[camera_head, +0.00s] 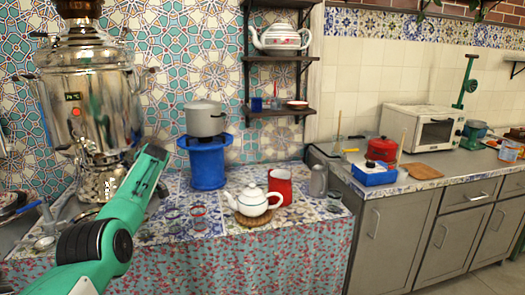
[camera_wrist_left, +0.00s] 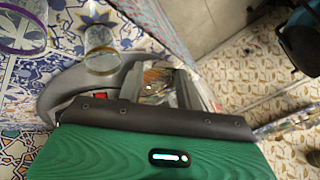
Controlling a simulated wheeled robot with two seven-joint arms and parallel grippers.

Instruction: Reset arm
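My left arm (camera_head: 118,215) comes in from the lower left in the head view, in front of the samovar (camera_head: 88,95); its fingers cannot be made out there. In the left wrist view my left gripper (camera_wrist_left: 158,85) has its two fingers apart, with a patterned brownish surface showing between them. I see nothing clearly held. A clear glass (camera_wrist_left: 101,50) stands close by the left finger, seemingly apart from it. A white teapot (camera_head: 253,202) sits upright on a round trivet on the table. My right gripper is in neither view.
A red canister (camera_head: 280,184) and a grey jug (camera_head: 318,181) stand behind the teapot. A pot (camera_head: 205,118) sits on a blue burner (camera_head: 206,162). Small glasses (camera_head: 199,213) stand left of the teapot. A counter with a microwave (camera_head: 423,128) is at the right.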

